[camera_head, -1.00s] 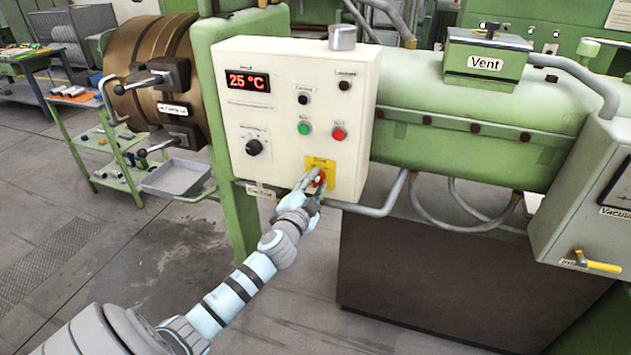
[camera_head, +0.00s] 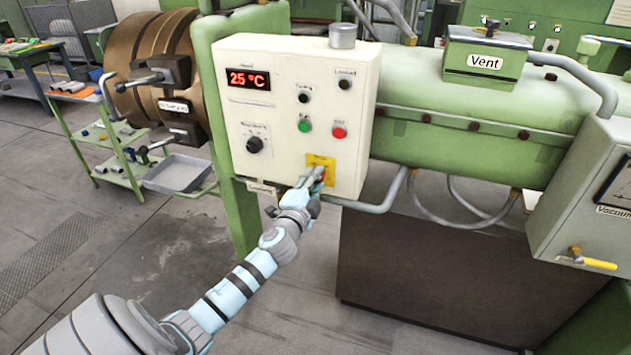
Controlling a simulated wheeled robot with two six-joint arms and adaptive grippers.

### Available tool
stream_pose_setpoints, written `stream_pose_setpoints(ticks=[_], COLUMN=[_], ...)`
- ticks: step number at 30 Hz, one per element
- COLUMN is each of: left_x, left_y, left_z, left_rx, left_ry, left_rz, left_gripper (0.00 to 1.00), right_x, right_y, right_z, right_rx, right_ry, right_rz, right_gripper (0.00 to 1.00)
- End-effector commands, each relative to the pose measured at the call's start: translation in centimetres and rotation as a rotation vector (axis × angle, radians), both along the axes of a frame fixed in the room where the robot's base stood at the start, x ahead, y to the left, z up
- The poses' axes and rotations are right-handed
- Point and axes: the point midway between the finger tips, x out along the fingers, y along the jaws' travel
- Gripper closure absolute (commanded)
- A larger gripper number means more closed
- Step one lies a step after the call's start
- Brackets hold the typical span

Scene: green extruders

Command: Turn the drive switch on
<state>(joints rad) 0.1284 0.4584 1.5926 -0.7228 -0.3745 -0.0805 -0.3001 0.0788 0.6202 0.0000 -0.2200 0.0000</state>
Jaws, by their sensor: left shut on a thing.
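The cream control panel (camera_head: 277,135) is fixed to the front of the green machine. It bears a red "25 °C" display (camera_head: 248,79), a black rotary knob (camera_head: 254,145), a green button (camera_head: 304,126), a red button (camera_head: 339,132) and small dark switches. A yellow plate (camera_head: 322,160) sits low on the panel. My left gripper (camera_head: 319,177) is in front of this plate, its fingers shut on the red switch there. The fingers and wrist hide most of that red switch. My right gripper is not in view.
A grey vacuum box with a yellow-handled valve (camera_head: 596,263) stands at the right. Grey pipes (camera_head: 370,205) run under the green barrel. A green cart (camera_head: 110,150) with a grey tray (camera_head: 176,174) is at the left.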

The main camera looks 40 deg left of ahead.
Motion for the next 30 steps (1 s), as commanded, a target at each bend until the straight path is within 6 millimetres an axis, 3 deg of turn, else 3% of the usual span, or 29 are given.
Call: stream_pose_setpoints(ticks=[2, 3, 7, 18, 30], left_x=[0.0, 0.0, 0.0, -0.8, -10.0], left_y=[0.0, 0.0, 0.0, -0.2, -3.5], left_z=[0.0, 0.0, 0.0, -0.1, -0.1], left_rx=[0.002, 0.002, 0.001, 0.002, 0.002], left_ry=[0.001, 0.001, 0.0, 0.002, 0.003], left_rz=[0.0, 0.0, 0.0, 0.0, -0.002], left_gripper=[1.0, 0.72, 0.53, 0.53, 0.53], right_x=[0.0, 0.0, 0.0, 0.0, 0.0], right_y=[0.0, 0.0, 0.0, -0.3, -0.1], right_z=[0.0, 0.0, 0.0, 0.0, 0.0], right_rx=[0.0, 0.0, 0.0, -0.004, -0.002], right_ry=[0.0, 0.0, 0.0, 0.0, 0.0], right_rz=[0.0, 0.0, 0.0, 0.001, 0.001], right_gripper=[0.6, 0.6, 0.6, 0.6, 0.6])
